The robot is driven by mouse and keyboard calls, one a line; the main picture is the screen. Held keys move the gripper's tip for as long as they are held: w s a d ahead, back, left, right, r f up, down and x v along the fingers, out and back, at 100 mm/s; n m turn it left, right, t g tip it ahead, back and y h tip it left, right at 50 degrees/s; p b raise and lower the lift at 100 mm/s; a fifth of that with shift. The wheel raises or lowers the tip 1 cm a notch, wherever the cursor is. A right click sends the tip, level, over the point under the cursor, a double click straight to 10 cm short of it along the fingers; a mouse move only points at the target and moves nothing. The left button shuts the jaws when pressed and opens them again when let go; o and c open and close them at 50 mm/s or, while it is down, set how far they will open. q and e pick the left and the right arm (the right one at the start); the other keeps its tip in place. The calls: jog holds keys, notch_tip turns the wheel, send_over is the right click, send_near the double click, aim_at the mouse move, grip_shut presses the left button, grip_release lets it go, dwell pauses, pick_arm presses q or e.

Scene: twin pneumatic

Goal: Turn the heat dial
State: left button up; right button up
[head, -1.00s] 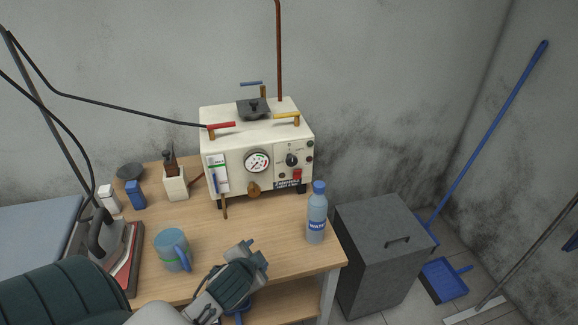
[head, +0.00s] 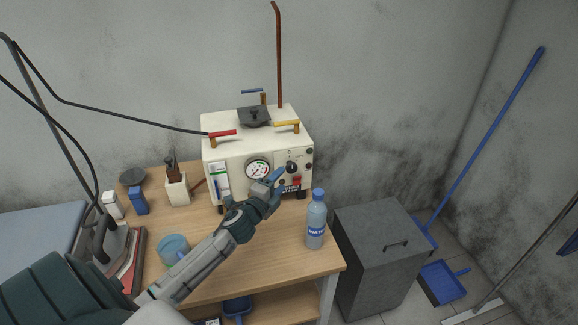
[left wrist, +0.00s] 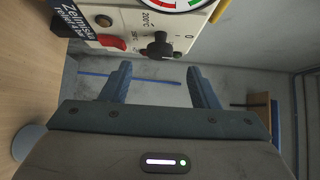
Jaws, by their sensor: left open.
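The white steam machine (head: 225,150) stands at the back of the wooden table. Its black heat dial (head: 291,167) is on the right of the front panel, beside the round gauge (head: 257,170) and above the red switch. In the left wrist view the dial (left wrist: 157,48) shows near a "200°C" mark, beyond the fingertips and roughly midway between them. My left gripper (head: 273,178) is open and empty in front of the panel, just below and left of the dial. It appears apart from the dial. My right gripper is in neither view.
A water bottle (head: 316,222) stands right of my left gripper. An iron (head: 107,240) and small containers are on the left. A grey bin (head: 378,262) stands right of the table.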

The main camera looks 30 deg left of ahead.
aim_at(290, 170)
pick_arm(q)
jog(key=w, duration=0.1)
jog(key=w+p, duration=0.1)
jog(key=w, duration=0.1)
jog(key=w+p, duration=0.1)
jog(key=w, duration=0.1)
jog(key=shift+w+a+r, duration=0.15)
jog(key=shift+a, duration=0.1)
jog(key=shift+w+f+p, duration=0.2)
jog(key=shift+w+p, duration=0.15)
jog(key=shift+w, duration=0.25)
jog(key=shift+c, duration=0.4)
